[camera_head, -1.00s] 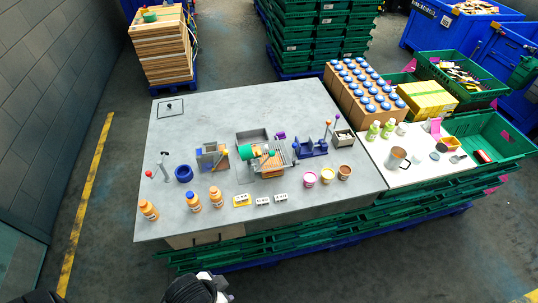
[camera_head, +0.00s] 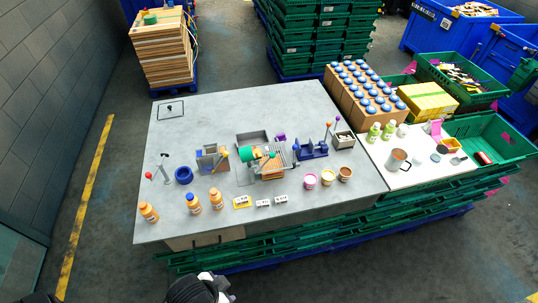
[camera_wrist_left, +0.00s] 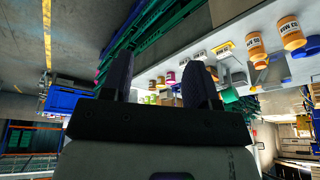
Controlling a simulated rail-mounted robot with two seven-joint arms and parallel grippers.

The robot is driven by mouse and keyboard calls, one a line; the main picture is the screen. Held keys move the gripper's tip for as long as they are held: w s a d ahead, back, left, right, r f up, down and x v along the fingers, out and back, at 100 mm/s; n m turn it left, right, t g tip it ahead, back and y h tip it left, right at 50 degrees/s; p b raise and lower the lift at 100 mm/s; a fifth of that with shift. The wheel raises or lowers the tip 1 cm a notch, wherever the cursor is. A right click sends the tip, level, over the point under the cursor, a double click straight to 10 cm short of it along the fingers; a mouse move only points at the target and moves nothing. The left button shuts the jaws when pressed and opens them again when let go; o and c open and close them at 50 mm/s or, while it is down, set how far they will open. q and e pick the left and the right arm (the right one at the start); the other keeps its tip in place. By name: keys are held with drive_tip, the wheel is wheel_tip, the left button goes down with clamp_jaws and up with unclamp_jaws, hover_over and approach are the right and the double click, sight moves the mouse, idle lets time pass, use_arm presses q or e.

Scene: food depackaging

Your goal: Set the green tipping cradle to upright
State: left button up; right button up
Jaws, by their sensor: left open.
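The green tipping cradle (camera_head: 251,153) is in the middle of the grey table in the head view, beside a metal frame and a brown-orange block. It looks tilted, but its exact angle is too small to tell. In the left wrist view a green part, likely the cradle (camera_wrist_left: 229,95), shows just right of the fingers. My left gripper (camera_wrist_left: 157,78) is open with nothing between its dark fingers. In the head view only part of it (camera_head: 222,288) shows at the bottom edge, well in front of the table and apart from the cradle. My right gripper is not in view.
Orange bottles (camera_head: 193,203), a blue ring (camera_head: 184,175), small white blocks (camera_head: 263,203) and several tubs (camera_head: 327,177) stand around the cradle. A blue fixture (camera_head: 311,149) is to its right. The grey table (camera_head: 210,115) is mostly clear behind.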

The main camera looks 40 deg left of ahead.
use_arm(q)
drive_tip(key=w+a+n+t+y+b, duration=0.2)
drive_tip(key=w+n+t+y+b, duration=0.1)
drive_tip(key=w+b, duration=1.6)
drive_tip(key=w+a+n+t+y+b, duration=0.2)
drive_tip(key=w+t+y+b, duration=0.2)
drive_tip(key=w+b, duration=1.45)
drive_tip(key=w+a+f+n+g+y+p, duration=0.3)
drive_tip(key=w+a+f+g+y+p, duration=0.2)
drive_tip(key=w+f+y, duration=0.25)
drive_tip(key=w+a+n+y, duration=0.1)
drive_tip(key=w+a+n, duration=0.1)
drive_tip(key=a, duration=0.5)
drive_tip(key=w+a+r+n+y, duration=0.1)
drive_tip(key=w+a+n, duration=0.1)
drive_tip(key=a, duration=0.4)
drive_tip(key=shift+w+a+r+y, duration=0.3)
drive_tip(key=shift+w+a+y, duration=0.05)
drive_tip(key=shift+w, duration=0.25)
drive_tip(key=shift+c, duration=0.2)
